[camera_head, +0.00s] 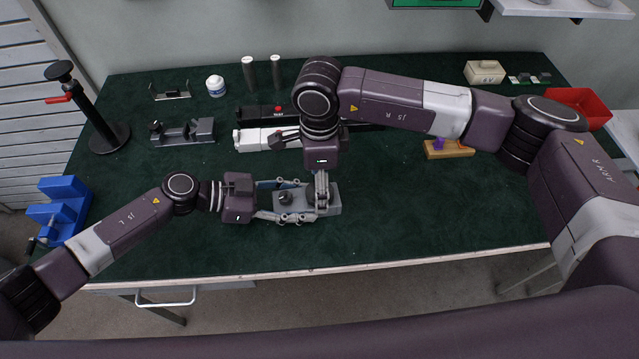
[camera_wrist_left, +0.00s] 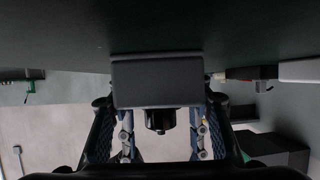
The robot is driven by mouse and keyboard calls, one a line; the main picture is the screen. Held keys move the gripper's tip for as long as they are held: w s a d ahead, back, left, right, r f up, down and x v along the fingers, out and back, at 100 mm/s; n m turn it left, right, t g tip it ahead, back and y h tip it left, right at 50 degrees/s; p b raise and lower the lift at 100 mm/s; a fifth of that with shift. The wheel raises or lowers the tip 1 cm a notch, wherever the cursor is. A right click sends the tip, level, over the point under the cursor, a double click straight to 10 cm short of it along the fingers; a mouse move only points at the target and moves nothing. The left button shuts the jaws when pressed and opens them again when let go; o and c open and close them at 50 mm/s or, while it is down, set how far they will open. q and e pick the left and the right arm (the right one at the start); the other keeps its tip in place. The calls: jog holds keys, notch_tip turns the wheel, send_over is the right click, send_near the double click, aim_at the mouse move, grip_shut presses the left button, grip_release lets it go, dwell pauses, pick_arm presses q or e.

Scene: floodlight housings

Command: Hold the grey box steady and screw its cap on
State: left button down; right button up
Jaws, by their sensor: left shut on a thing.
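The grey box (camera_head: 334,207) lies on the green mat near the table's front edge. My left gripper (camera_head: 300,200) reaches in from the left, with one finger along the box's far side and one along its near side, shut on it. A dark round part (camera_head: 285,198) stands on the box's top, between those fingers. In the left wrist view the box (camera_wrist_left: 157,82) shows as a dark block between the fingers. My right gripper (camera_head: 321,195) points straight down over the box's right end. Its fingertips and the cap under it are hard to make out.
Behind my right gripper lie a white device (camera_head: 255,139) and a black one. A blue vise (camera_head: 62,208) is at the left edge. The mat's front right is clear.

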pick_arm(q)
jog(key=c, duration=0.9)
grip_release()
pick_arm(e)
notch_tip(320, 180, up, 12)
jog(key=shift+f, duration=0.25)
pick_arm(q)
jog(key=shift+a, duration=0.1)
jog(key=v, duration=1.2)
jog(key=shift+f, duration=0.1)
